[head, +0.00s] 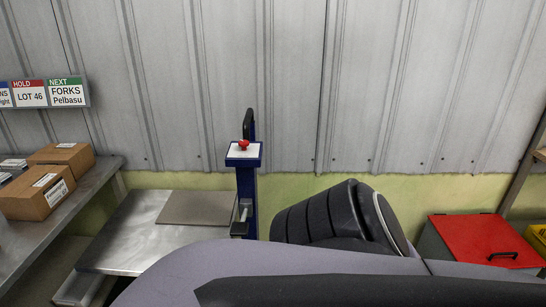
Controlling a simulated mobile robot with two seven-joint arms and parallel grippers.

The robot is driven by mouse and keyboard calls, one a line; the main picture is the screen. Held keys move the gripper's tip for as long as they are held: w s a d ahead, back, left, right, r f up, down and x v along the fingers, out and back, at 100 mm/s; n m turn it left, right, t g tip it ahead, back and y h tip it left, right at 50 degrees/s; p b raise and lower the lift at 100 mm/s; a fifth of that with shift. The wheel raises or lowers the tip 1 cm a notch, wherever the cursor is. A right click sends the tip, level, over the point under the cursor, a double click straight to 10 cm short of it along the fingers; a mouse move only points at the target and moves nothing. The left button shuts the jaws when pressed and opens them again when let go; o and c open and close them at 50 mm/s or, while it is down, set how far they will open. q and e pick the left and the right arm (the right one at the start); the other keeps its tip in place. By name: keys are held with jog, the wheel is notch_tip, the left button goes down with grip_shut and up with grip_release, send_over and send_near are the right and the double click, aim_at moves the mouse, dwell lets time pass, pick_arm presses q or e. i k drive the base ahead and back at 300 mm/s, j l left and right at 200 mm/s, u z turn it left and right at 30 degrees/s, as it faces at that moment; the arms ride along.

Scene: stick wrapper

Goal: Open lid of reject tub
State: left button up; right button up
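A grey tub (432,246) stands at the right of the head view, low against the wall. I take it to be the reject tub. Its red lid (474,233) lies flat over the top and looks closed. A black bar handle (503,256) sits near the lid's front right edge. Large grey and black parts of my own body fill the lower middle and right, and hide the tub's lower front. Neither of my grippers is in view.
Cardboard boxes (36,196) sit on a grey bench (68,210) at left. A slanted brown post (522,180) rises by the tub. The corrugated wall (290,80) closes the back.

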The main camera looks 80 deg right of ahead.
aim_at(487, 239)
jog(key=z, duration=4.25)
jog(key=i+z, duration=0.25)
jog(key=z, duration=0.15)
jog(key=i+j+z, duration=0.2)
jog(key=z, duration=0.2)
jog(key=i+j+z, duration=0.3)
jog(key=i+j, duration=0.75)
jog(key=i+j+z, duration=0.1)
jog(key=i+j, duration=0.3)
jog(key=j, duration=0.2)
